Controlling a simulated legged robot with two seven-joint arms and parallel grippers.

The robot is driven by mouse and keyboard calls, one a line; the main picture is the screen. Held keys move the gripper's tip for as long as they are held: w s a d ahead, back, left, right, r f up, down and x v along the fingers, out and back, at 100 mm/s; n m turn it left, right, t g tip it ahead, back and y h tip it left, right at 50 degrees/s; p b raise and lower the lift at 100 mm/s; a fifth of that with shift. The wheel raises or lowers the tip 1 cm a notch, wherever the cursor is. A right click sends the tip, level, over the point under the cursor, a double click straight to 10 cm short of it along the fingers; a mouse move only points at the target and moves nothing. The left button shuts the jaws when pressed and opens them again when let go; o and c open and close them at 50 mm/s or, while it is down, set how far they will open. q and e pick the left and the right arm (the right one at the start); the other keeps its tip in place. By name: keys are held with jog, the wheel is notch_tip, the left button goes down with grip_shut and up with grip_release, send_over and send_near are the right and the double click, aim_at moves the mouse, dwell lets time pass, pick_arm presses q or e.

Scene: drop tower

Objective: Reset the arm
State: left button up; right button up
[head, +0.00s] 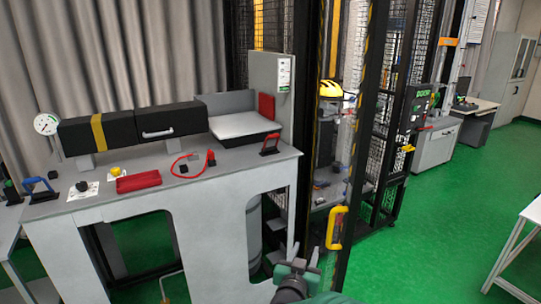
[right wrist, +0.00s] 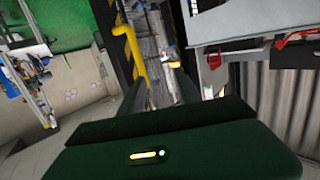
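My right gripper (head: 305,254) shows at the bottom centre of the head view, in front of the drop tower's cage (head: 365,120). In the right wrist view its two dark fingers (right wrist: 161,92) stand apart with nothing held between them. A yellow handle (head: 336,228) on the tower's frame is just right of and above the gripper in the head view. A yellow bar (right wrist: 136,48) also shows beyond the fingers in the right wrist view. Inside the cage is a yellow helmet-like piece (head: 330,89). My left gripper is out of view.
Green floor (head: 440,220) is open at the right, with a white table (head: 525,240) at the edge.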

jog(key=s+d+f+n+g+y, duration=0.1)
jog(key=s+f+g, duration=0.3)
jog(key=s, duration=0.6)
jog(key=s+d+f+n+g+y, duration=0.2)
jog(key=s+d+f+g, duration=0.2)
jog(key=s, duration=0.6)
jog(key=s+d+f+n+g+y, duration=0.1)
jog(key=s+f+g, duration=0.3)
jog(key=s, duration=0.7)
jog(key=shift+d+f+g+y, duration=0.4)
jog(key=shift+d+f+y, duration=0.15)
jog(key=shift+d+y, duration=0.25)
jog(key=shift+s+d, duration=0.1)
jog(key=shift+d, duration=0.05)
